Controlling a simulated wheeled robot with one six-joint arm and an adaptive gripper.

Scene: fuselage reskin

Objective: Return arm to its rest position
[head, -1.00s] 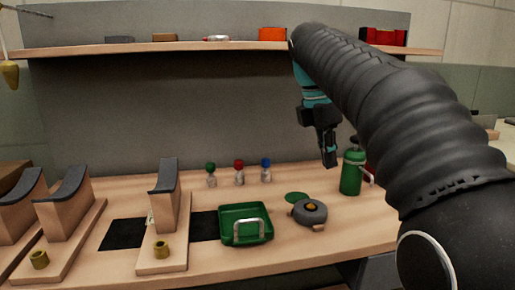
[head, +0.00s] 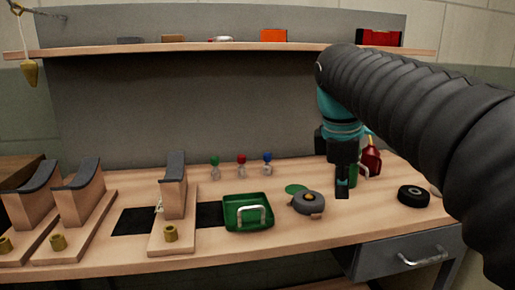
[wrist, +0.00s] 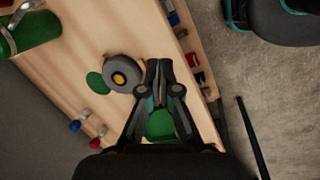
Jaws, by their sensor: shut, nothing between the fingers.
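My gripper (head: 342,190) hangs pointing down above the right part of the workbench (head: 385,222) in the head view. In the wrist view my gripper (wrist: 159,66) has its fingers together with nothing between them. In the head view it partly hides a green canister (head: 352,174). That canister also shows at the upper left of the wrist view (wrist: 20,36). A grey round tool (head: 308,202) with a yellow centre lies left of the gripper, beside a flat green disc (head: 296,188). My arm covers the right side of the head view.
A green tray (head: 232,222) and wooden cradles (head: 174,196) stand to the left. Small bottles with green, red and blue caps (head: 241,167) stand behind. A red bottle (head: 371,160) and black ring (head: 413,196) are at right. A shelf (head: 230,48) spans the back; a drawer (head: 405,256) is below.

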